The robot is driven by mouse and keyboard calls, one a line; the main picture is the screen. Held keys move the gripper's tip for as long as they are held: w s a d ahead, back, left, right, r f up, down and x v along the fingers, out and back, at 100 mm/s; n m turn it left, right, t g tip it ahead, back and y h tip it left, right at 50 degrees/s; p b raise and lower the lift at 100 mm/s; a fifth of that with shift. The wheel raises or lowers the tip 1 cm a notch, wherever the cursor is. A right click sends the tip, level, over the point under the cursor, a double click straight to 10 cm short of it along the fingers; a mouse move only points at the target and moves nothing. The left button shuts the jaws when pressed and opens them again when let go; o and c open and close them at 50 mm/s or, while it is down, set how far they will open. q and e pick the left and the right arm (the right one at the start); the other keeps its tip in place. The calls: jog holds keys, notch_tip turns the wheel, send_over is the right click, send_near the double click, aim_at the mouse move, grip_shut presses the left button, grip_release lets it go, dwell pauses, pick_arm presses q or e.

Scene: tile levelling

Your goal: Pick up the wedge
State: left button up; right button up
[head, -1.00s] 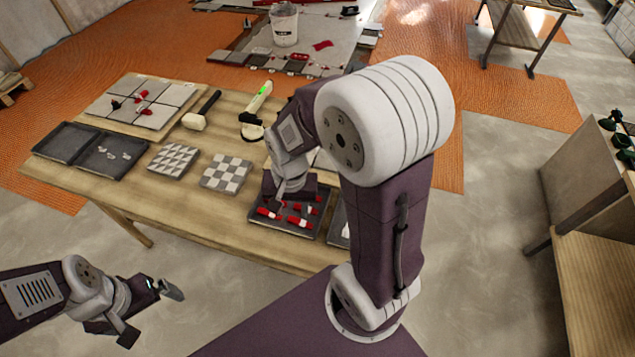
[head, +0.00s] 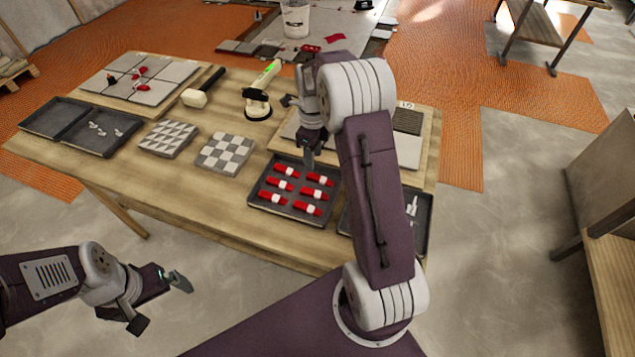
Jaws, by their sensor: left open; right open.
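Several red wedges, each with a white band, lie in rows in a dark tray (head: 254,199) near the table's front edge; one front wedge (head: 299,207) is in plain view. My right gripper (head: 299,130) is open and empty, above and behind the tray's back edge, apart from the wedges. My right arm partly covers the view to the tray's right. My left gripper (head: 160,303) is open and empty, off the table's front left side. More red pieces (head: 141,71) sit on the grey tiles at the back left.
On the wooden table (head: 215,225) stand a mallet (head: 195,97), a suction-cup tool (head: 257,103), two patterned tile samples (head: 225,153) and a dark two-part tray (head: 115,146) with small white clips. Another tray (head: 417,225) lies right of the wedges, partly behind my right arm.

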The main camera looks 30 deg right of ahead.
aim_at(314, 176)
notch_tip(314, 176, down, 2)
jog(key=shift+w+f, duration=0.1)
jog(key=shift+f, duration=0.1)
notch_tip(314, 176, down, 5)
jog(key=shift+f+b, duration=0.1)
jog(key=shift+b, duration=0.2)
grip_shut()
